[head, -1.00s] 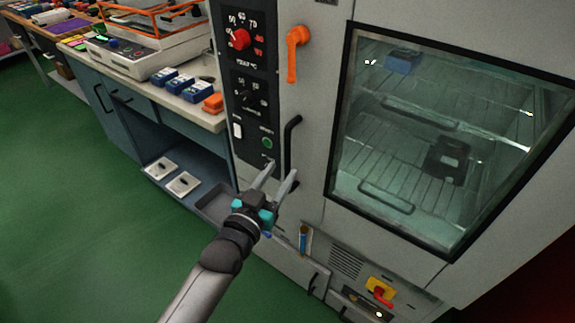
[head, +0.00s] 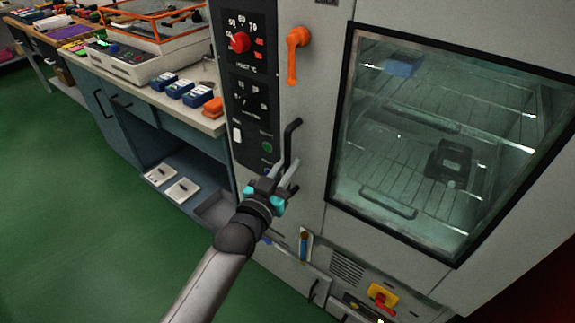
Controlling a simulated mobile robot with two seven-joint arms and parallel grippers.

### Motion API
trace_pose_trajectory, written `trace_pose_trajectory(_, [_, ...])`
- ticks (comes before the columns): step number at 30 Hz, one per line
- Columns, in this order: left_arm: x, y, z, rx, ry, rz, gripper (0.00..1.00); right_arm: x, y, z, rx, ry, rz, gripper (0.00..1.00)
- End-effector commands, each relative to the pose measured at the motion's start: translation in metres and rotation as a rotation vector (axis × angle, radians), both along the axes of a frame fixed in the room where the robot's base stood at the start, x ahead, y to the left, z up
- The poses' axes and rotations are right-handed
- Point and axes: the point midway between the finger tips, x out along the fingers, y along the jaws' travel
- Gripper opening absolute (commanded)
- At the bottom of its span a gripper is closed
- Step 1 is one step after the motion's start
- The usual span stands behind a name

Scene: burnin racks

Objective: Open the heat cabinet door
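The heat cabinet door (head: 318,120) is pale grey with a large black-framed window (head: 430,140), and it looks closed. A black bar handle (head: 288,143) is on its left side. An orange lever (head: 293,58) above it points down. My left gripper (head: 284,172) is at the lower end of the black handle, its fingers pointing toward the cabinet. The fingers look apart, with the lower part of the handle near or between them; contact cannot be told. My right gripper is not in view.
A black control panel (head: 243,110) with a red knob (head: 239,42) is left of the door. A bench (head: 150,92) with blue boxes and an orange one stands further left. A yellow-and-red switch (head: 382,296) is below the door. Green floor (head: 60,210) is clear at left.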

Motion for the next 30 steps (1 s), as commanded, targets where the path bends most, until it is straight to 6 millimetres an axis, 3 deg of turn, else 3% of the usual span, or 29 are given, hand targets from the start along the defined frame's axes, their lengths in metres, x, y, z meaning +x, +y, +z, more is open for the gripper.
trace_pose_trajectory(5, [-0.0001, 0.0002, -0.0001, 0.0, 0.0, 0.0, 0.0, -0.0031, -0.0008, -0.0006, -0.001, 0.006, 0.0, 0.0])
trace_pose_trajectory(30, [-0.0002, 0.0003, -0.0004, 0.0, 0.0, 0.0, 0.0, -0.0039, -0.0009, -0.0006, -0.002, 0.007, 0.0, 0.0])
